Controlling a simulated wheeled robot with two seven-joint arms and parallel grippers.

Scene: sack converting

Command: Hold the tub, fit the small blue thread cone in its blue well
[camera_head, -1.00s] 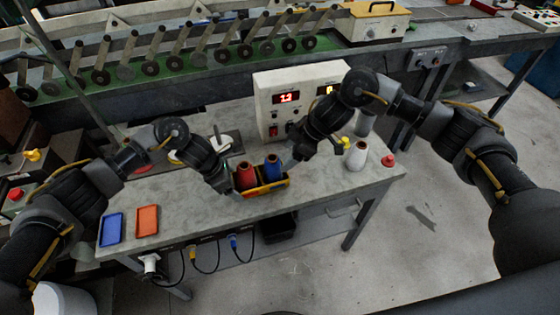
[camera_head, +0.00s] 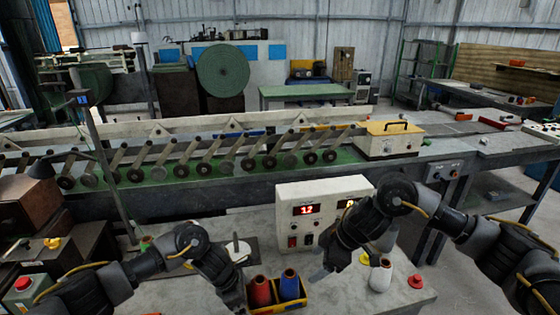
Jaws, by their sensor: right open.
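The tub (camera_head: 301,303) is yellow and dark, at the bottom edge of the head view on the grey bench; its lower part is cut off. A red thread cone (camera_head: 260,292) and a blue thread cone (camera_head: 290,286) stand upright in it, red on the left, blue on the right. Their bases and the wells are hidden. My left gripper (camera_head: 241,306) is at the tub's left end; its fingers are too hidden to show whether they grip the wall. My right gripper (camera_head: 319,276) is open and empty, just right of the blue cone and apart from it.
A white control box (camera_head: 322,205) with red digits stands behind the tub. A white cone (camera_head: 381,276) and a red button (camera_head: 415,281) are on the bench at right. A white spool (camera_head: 237,250) stands at left. A long green-topped machine (camera_head: 190,185) runs behind.

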